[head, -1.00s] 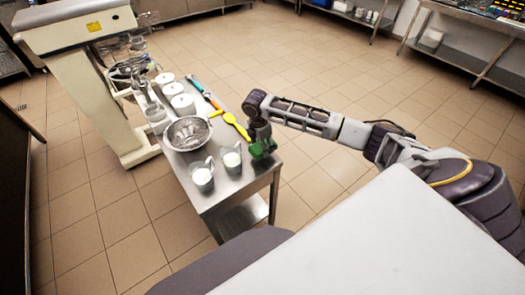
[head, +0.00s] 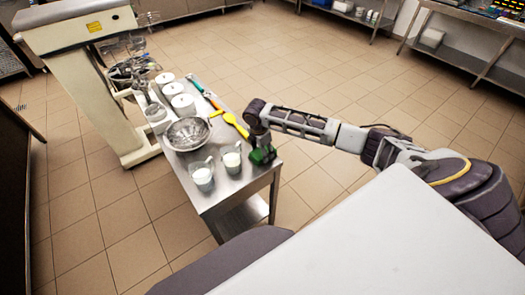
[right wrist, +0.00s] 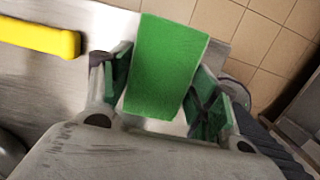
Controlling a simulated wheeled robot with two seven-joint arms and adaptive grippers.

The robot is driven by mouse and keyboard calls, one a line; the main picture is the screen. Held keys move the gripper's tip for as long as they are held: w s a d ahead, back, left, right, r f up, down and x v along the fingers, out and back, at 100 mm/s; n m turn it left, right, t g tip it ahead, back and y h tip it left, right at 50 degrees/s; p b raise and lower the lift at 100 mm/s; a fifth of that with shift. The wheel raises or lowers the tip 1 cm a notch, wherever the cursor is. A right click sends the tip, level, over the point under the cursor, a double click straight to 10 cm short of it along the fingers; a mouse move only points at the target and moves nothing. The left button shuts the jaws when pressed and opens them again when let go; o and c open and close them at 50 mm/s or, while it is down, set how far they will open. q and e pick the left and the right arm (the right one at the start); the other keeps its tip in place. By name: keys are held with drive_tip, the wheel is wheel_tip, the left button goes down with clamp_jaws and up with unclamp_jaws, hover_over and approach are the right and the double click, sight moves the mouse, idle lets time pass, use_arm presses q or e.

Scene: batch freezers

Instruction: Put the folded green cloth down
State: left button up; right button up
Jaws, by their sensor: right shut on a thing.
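The folded green cloth (head: 263,156) is at the right edge of the steel table (head: 232,187), at or just above its top; I cannot tell if it touches. My right gripper (head: 261,144) reaches in from the right and is shut on the cloth. In the right wrist view the cloth (right wrist: 167,62) lies between the two fingers of the gripper (right wrist: 158,92) and sticks out past them. My left gripper is not in view.
Near the cloth stand two clear jugs with white contents (head: 232,160) (head: 203,178). A metal bowl (head: 187,134), several white-lidded tubs (head: 183,105) and a yellow-handled tool (head: 236,124) fill the table further back. The yellow handle (right wrist: 40,37) also shows in the right wrist view.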

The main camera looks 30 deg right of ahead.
sight(260, 153)
drive_tip(key=shift+f, duration=0.1)
drive_tip(key=o, duration=0.9)
drive_tip(key=shift+a+r, duration=0.25)
drive_tip(key=shift+r, duration=1.8)
drive_tip(key=shift+a+r, duration=0.2)
drive_tip(key=shift+r, duration=1.8)
drive_tip(key=shift+a+r, duration=0.25)
drive_tip(key=shift+r, duration=1.8)
drive_tip(key=shift+s+f, duration=0.1)
